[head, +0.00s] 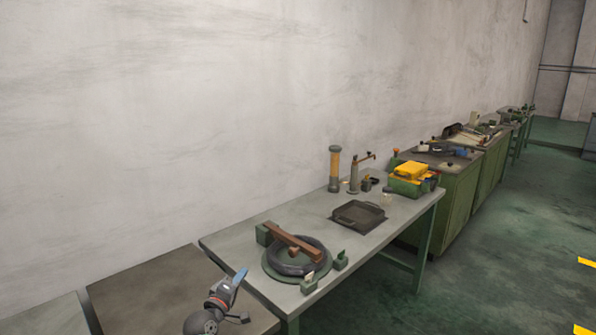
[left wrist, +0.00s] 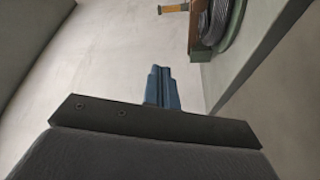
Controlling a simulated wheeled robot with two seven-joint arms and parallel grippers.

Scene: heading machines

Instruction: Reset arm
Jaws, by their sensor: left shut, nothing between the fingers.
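My left gripper (head: 239,277) comes in at the bottom left of the head view, with its blue fingers pointing up and to the right. It is raised in front of the near table and touches nothing that I can see. In the left wrist view its blue fingers (left wrist: 161,88) are together, with nothing between them. My right gripper is in neither view.
A grey table (head: 225,240) bears a round coil (head: 282,262) with a brown bar (head: 290,240), a dark tray (head: 357,216), a yellow cylinder (head: 335,165) and a green box (head: 408,187). Green cabinets (head: 450,205) stand beyond.

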